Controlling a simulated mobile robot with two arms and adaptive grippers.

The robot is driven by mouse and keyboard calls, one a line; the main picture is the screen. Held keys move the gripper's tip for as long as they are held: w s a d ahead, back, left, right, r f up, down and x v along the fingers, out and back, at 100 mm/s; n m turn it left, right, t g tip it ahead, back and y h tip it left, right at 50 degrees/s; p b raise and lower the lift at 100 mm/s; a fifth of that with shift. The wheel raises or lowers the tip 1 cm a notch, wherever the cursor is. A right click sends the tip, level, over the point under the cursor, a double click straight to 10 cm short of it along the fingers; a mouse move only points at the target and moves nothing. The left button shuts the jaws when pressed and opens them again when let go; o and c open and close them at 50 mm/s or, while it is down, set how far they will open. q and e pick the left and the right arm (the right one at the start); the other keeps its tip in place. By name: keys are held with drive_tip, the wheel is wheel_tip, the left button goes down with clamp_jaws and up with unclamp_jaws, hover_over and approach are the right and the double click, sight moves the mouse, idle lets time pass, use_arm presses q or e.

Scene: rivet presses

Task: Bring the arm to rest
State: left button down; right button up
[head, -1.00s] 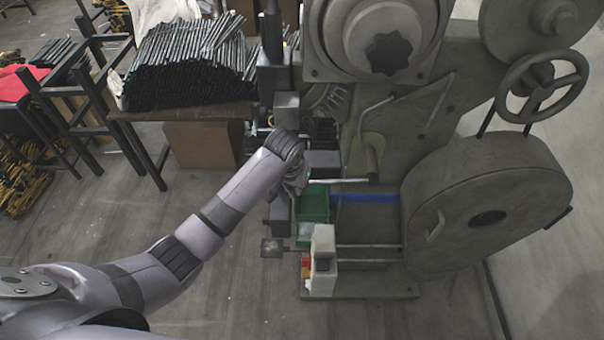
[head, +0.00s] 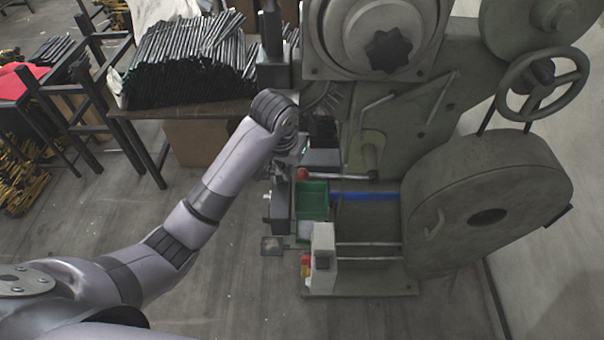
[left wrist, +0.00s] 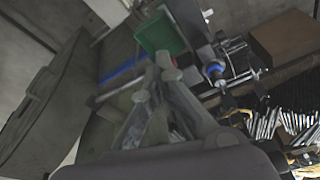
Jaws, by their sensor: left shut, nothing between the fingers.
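My left arm reaches in from the left in the head view. Its gripper (head: 291,152) is in front of the rivet press (head: 375,140), mostly hidden behind my wrist. In the left wrist view my left gripper (left wrist: 164,62) is shut and empty, its fingertips together. A green bin (head: 312,199) on the press lies below the gripper in the head view; it also shows beyond the fingertips in the left wrist view (left wrist: 160,35). I see no contact with the bin, but cannot tell the exact gap. My right gripper is not in view.
A red knob (head: 302,174) is close below the gripper. A control box (head: 322,262) stands at the press's front. A table (head: 190,112) with stacked dark rods (head: 185,65) is at the back left.

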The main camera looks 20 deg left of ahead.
use_arm(q)
drive_tip(key=shift+s+r, duration=0.15)
drive_tip(key=shift+r, duration=0.3)
drive_tip(key=shift+f, duration=0.1)
wheel_tip(320, 180, down, 23)
drive_tip(key=s+a+b, duration=0.1)
drive_tip(key=s+b, duration=0.1)
drive_tip(key=b, duration=0.3)
drive_tip(key=s+a+f+b, duration=0.2)
drive_tip(key=s+f, duration=0.3)
drive_tip(key=f, duration=0.5)
drive_tip(key=s+a+f+b, duration=0.15)
drive_tip(key=s+f, duration=0.35)
drive_tip(key=f, duration=0.6)
drive_tip(key=s+f+b, duration=0.2)
drive_tip(key=s+f, duration=0.5)
drive_tip(key=s, duration=0.4)
drive_tip(key=s+a+f+m+g+b, duration=0.1)
drive_tip(key=s+f+b, duration=0.1)
drive_tip(key=s+f, duration=0.5)
drive_tip(key=s+f+b, duration=0.2)
drive_tip(key=s+f, duration=0.5)
drive_tip(key=s, duration=0.8)
drive_tip(key=shift+a+m+g, duration=0.2)
drive_tip(key=shift+m+g, duration=0.1)
drive_tip(key=shift+g, duration=0.1)
